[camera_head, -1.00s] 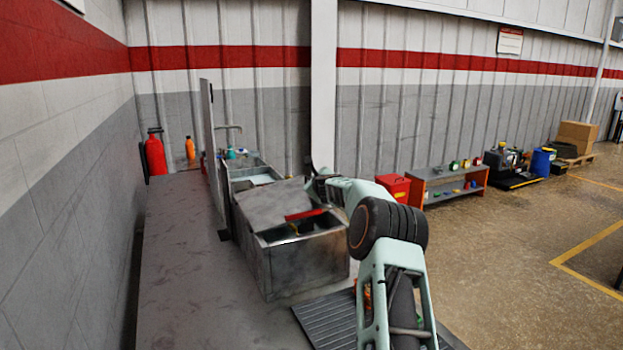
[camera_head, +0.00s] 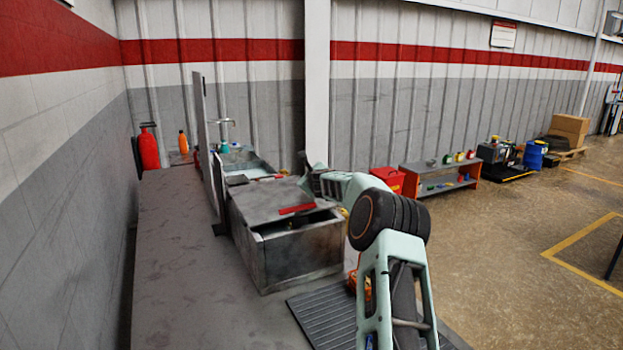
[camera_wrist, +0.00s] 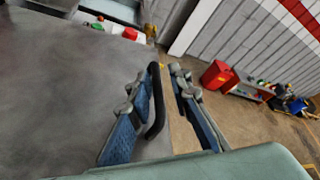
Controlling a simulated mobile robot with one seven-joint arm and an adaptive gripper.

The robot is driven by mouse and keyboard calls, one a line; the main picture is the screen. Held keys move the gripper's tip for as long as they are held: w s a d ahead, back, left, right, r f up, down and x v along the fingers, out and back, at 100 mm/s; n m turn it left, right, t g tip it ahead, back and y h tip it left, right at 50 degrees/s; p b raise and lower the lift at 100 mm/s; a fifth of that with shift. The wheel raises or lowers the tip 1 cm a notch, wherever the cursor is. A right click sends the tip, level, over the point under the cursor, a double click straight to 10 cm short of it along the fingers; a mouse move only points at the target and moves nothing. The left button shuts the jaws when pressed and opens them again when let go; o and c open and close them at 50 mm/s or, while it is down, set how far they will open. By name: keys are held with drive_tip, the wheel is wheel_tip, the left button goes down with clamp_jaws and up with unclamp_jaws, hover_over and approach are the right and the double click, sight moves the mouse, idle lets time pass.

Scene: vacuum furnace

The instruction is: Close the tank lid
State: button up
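The grey metal tank (camera_head: 300,258) stands on the long bench. Its grey lid (camera_head: 262,200) lies low over the top, with a narrow dark gap along the front side. A red strip (camera_head: 297,208) is near the lid's front edge. In the wrist view, the lid's flat grey surface (camera_wrist: 65,85) fills the left, and a black bar handle (camera_wrist: 158,115) lies between the blue-padded fingers of my gripper (camera_wrist: 165,75). The handle is nearer the left finger, and a gap shows beside the right finger.
A sink-like basin (camera_head: 245,168) and an upright panel (camera_head: 204,140) are behind the tank. A ribbed black mat (camera_head: 325,318) lies in front. A red extinguisher (camera_head: 148,148) stands far left. A low shelf (camera_head: 440,180) is right, with open floor before it.

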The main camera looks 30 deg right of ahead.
drive_tip(key=shift+s+d+r, duration=0.1)
drive_tip(key=shift+s+d, duration=0.1)
drive_tip(key=shift+s, duration=0.35)
drive_tip(key=shift+s+a+r, duration=0.25)
drive_tip(key=shift+s+r, duration=0.35)
drive_tip(key=shift+s, duration=0.1)
drive_tip(key=v, duration=0.7)
drive_tip(key=shift+s+a+r, duration=0.1)
drive_tip(key=shift+s+a, duration=0.2)
drive_tip(key=shift+s+a+r, duration=0.15)
drive_tip(key=shift+s+a, duration=0.1)
drive_tip(key=shift+s, duration=0.25)
